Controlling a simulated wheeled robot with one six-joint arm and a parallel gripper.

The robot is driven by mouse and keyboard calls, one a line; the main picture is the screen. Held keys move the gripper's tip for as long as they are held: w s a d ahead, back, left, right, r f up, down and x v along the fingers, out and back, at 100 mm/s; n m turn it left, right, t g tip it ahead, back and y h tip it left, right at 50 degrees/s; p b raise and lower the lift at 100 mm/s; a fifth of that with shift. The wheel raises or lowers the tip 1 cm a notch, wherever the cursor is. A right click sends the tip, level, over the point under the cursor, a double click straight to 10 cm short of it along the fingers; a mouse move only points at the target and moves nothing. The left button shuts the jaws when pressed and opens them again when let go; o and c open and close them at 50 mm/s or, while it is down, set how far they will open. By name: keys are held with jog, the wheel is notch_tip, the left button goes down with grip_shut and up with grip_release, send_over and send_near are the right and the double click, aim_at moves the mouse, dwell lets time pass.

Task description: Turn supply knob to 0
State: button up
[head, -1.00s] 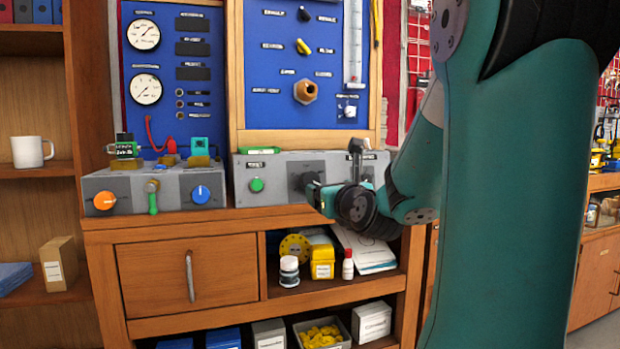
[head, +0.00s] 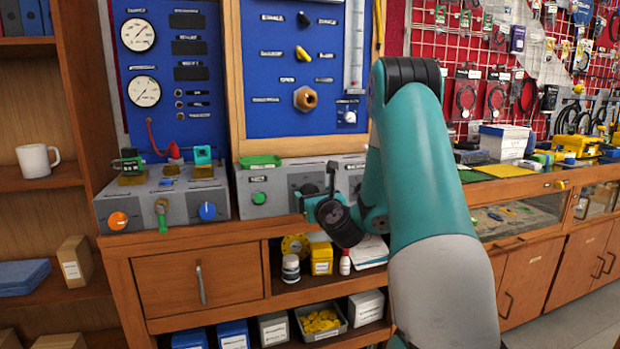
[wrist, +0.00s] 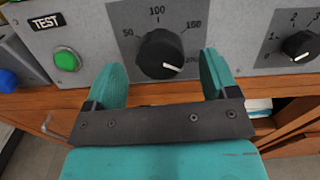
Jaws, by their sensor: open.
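A large black knob (wrist: 165,54) on the grey box's front has a dial running from 50 through 200. Its white pointer line aims lower right, near the 200 mark. Its name label is not readable. In the head view the knob's dark dial plate (head: 302,183) is partly covered by my gripper (head: 310,203). In the wrist view my gripper (wrist: 161,76) is open, one teal finger to each side of the knob's lower part. No contact with the knob is visible.
A green button (wrist: 67,60) under a TEST label sits left of the knob. A smaller black knob (wrist: 299,46) is to the right. The wooden bench edge (head: 250,231) runs below the box. A second grey box (head: 181,207) with orange and blue knobs stands left.

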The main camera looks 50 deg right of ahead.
jog(key=shift+r+p+x, duration=0.2)
jog(key=shift+p+x, duration=0.6)
jog(key=shift+x, duration=0.25)
jog(key=shift+w+d+f+p, duration=0.25)
jog(key=shift+w+p, duration=0.15)
jog(key=shift+w, duration=0.1)
jog(key=c, duration=0.9)
